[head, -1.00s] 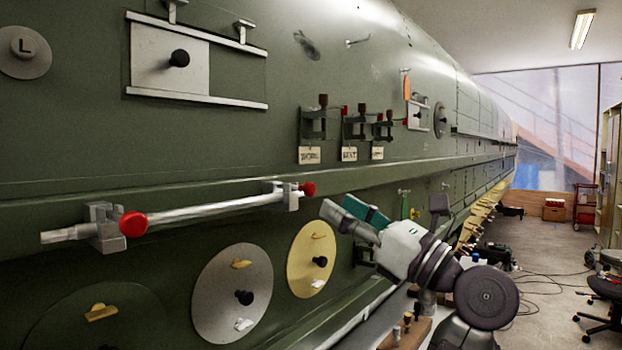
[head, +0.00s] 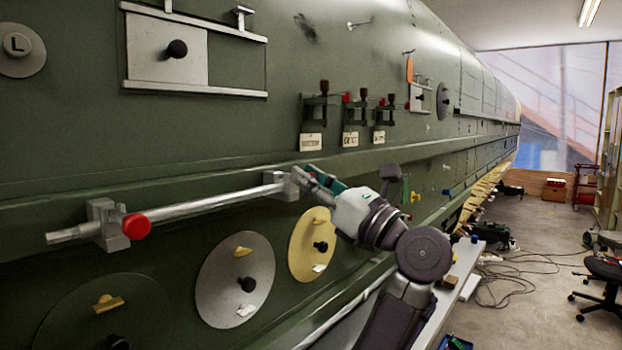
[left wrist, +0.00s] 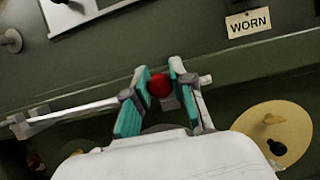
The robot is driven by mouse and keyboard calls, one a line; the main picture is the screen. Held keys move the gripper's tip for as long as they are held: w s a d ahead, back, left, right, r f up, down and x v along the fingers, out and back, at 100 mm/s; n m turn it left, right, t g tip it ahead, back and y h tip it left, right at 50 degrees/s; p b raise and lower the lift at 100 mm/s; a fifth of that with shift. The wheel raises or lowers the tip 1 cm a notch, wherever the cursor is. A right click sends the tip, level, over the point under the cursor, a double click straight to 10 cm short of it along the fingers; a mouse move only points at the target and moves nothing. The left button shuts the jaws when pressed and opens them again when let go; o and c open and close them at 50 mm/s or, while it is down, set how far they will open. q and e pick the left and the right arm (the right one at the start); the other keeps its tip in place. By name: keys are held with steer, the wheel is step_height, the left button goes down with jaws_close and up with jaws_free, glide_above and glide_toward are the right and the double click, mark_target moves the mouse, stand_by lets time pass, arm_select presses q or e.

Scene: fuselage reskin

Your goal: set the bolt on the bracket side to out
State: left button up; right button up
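A long silvery rod (head: 200,207) runs along the green fuselage through two grey blocks, a left one (head: 104,226) and a right one (head: 283,184). A red knob (head: 136,226) sits beside the left block. A second red knob (left wrist: 159,85) shows in the left wrist view, at the rod's right end. My left gripper (head: 312,176) is at that right end and hides this knob in the head view. Its teal-padded fingers (left wrist: 160,72) stand on either side of the knob, spread apart; firm contact is not visible. My right gripper is not in view.
Several small clamp brackets with tags (head: 311,142) are mounted above the rod's right end. Round silver (head: 235,280) and yellow (head: 313,244) covers with dark knobs sit below it. A ledge (head: 180,180) runs behind the rod. The floor to the right is partly open.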

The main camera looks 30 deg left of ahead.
arm_select(q)
jaws_close()
steer(key=d+b, duration=0.1)
steer(key=d, duration=0.1)
steer(key=shift+s+d+f, duration=0.1)
steer(key=shift+d, duration=0.2)
